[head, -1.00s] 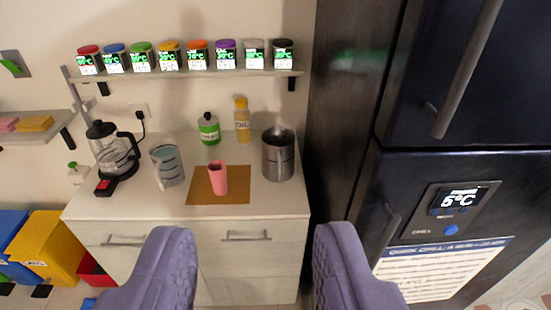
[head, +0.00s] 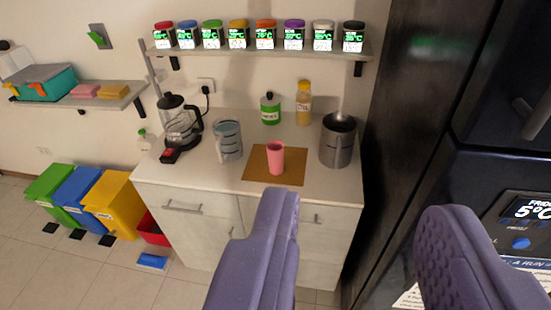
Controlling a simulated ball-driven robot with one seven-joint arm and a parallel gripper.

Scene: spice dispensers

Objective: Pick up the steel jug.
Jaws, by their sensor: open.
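The steel jug (head: 337,146) is a grey metal cylinder. It stands upright at the right end of the white counter (head: 215,187), close to the black fridge. My gripper (head: 355,210) shows as two purple ridged fingers at the bottom of the head view. They are wide apart with nothing between them. The jug is beyond the fingers, above the gap between them in the picture, and nothing touches it. Its far side and inside are mostly hidden.
The black fridge (head: 410,130) borders the counter on the right. A pink cup (head: 275,158) on a brown mat (head: 252,170), a clear measuring jug (head: 228,142), a green-labelled bottle (head: 270,108) and a yellow bottle (head: 304,104) share the counter. A spice shelf (head: 260,49) hangs above.

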